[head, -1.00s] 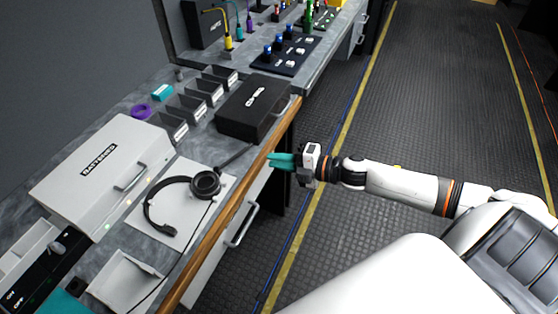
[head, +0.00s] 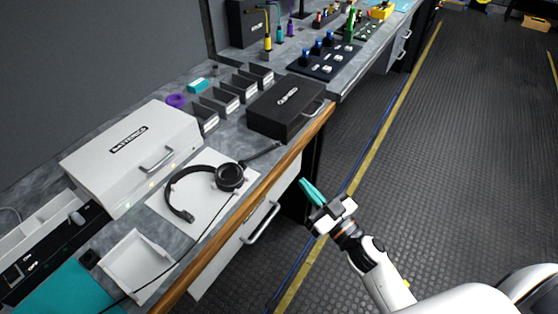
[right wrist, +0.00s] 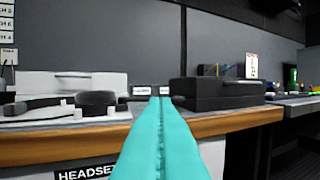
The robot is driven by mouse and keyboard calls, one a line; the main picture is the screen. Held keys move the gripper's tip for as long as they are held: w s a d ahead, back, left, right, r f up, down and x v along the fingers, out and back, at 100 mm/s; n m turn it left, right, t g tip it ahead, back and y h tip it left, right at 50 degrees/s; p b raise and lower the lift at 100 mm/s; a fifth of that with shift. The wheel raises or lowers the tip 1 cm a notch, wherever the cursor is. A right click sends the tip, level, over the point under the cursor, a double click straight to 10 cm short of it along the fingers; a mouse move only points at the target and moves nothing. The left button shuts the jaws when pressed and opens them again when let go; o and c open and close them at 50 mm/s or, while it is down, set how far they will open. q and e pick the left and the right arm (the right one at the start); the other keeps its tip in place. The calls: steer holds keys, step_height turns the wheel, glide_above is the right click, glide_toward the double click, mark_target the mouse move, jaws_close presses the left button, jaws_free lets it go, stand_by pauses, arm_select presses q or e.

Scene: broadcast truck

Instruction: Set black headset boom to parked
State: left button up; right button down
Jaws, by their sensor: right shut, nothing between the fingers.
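The black headset (head: 180,207) lies on a white mat (head: 208,217) on the grey counter. Its round earcup (head: 230,177) is at the right, and the boom (head: 262,154) points from it up and right, toward the black case. My right gripper (head: 312,192) has teal fingers, shut and empty. It is off the counter's front edge, right of and apart from the headset. In the right wrist view the shut fingers (right wrist: 160,140) point at the counter, and the dark earcup (right wrist: 96,103) shows at left. My left gripper is not in view.
A white case labelled BATTERIES (head: 130,155) stands behind the headset. A black case (head: 290,108) stands beyond the boom's tip. A wooden edge (head: 262,192) runs along the counter front. A white tray (head: 138,263) lies nearer. The floor right of the counter is open.

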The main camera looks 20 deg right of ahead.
mark_target(272, 160)
steer(key=shift+w+f+p+x, duration=0.15)
steer(key=shift+f+x, duration=0.3)
steer(key=shift+x, duration=1.7)
steer(key=shift+f+p+x, duration=0.15)
steer(key=shift+f+x, duration=0.3)
steer(key=shift+x, duration=1.7)
steer(key=shift+w+f+p+x, duration=0.15)
steer(key=shift+f+x, duration=0.3)
steer(key=shift+x, duration=1.65)
steer(key=shift+r, duration=0.1)
steer(key=shift+s, duration=0.1)
steer(key=shift+w+r+n+g+y+p, duration=0.1)
steer(key=shift+w+n+g+y+p, duration=0.45)
steer(key=shift+n+y, duration=0.4)
steer(key=shift+w+n+g+y, duration=0.35)
steer(key=shift+y, duration=0.45)
steer(key=shift+w+n+g+y, duration=0.3)
steer(key=shift+y, duration=0.45)
